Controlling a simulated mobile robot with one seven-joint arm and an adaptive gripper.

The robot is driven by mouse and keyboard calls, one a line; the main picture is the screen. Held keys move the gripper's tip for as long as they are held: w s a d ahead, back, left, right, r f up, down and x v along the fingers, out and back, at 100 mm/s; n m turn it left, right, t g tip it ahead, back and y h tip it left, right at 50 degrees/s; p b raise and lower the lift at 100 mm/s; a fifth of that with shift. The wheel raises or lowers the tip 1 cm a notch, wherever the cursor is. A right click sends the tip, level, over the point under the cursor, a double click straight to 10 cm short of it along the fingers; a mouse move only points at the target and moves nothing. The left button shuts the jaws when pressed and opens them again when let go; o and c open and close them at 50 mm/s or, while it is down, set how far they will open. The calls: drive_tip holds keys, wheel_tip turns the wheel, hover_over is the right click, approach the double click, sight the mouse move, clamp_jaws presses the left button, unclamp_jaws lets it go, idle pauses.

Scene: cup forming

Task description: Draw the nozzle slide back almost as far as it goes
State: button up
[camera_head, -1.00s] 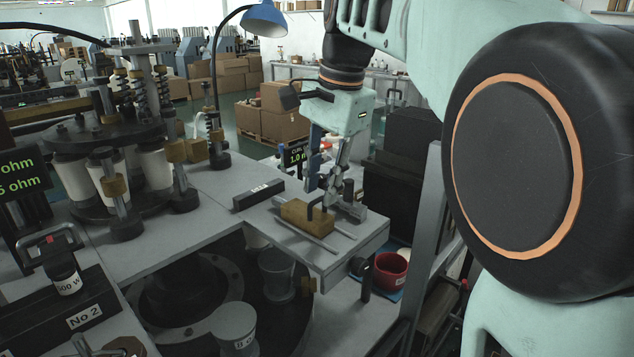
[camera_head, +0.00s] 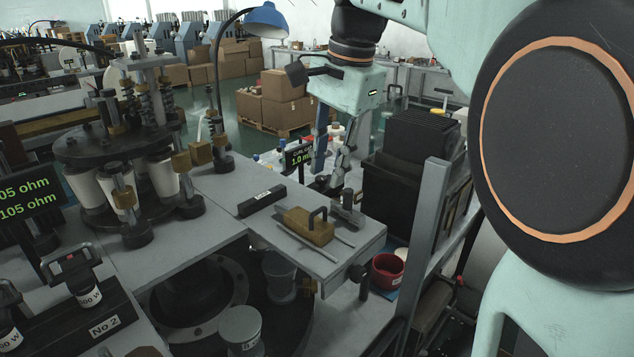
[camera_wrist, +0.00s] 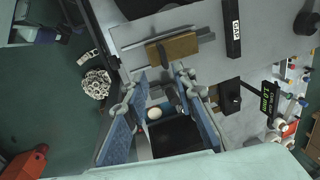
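The nozzle slide is a brass block (camera_head: 306,227) with a dark upright loop handle (camera_head: 318,214), between two thin metal rails on the grey table plate. The block also shows at the top of the wrist view (camera_wrist: 180,46). A grey cylindrical piece (camera_head: 347,208) stands at the right beside the block. My gripper (camera_head: 328,180) is behind the slide, apart from the handle. In the wrist view my gripper (camera_wrist: 162,78) is open, with blue-padded fingers spread and nothing held.
A black labelled bar (camera_head: 262,201) lies left of the slide. A small display (camera_head: 298,157) stands behind it. Black crates (camera_head: 415,150) stand at the right, and a red cup (camera_head: 389,270) sits below the table edge. Spring-loaded tooling (camera_head: 125,150) stands at the left.

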drive_tip(key=r, duration=0.1)
drive_tip(key=r+p, duration=0.1)
drive_tip(key=r, duration=0.1)
drive_tip(key=shift+s+d+r, duration=0.25)
drive_tip(key=shift+s+r, duration=0.05)
drive_tip(key=shift+r, duration=0.05)
idle(0.4)
wheel_tip(320, 180, up, 12)
drive_tip(key=s+d, duration=0.1)
drive_tip(key=shift+s+d, duration=0.3)
idle(0.4)
drive_tip(key=shift+f, duration=0.1)
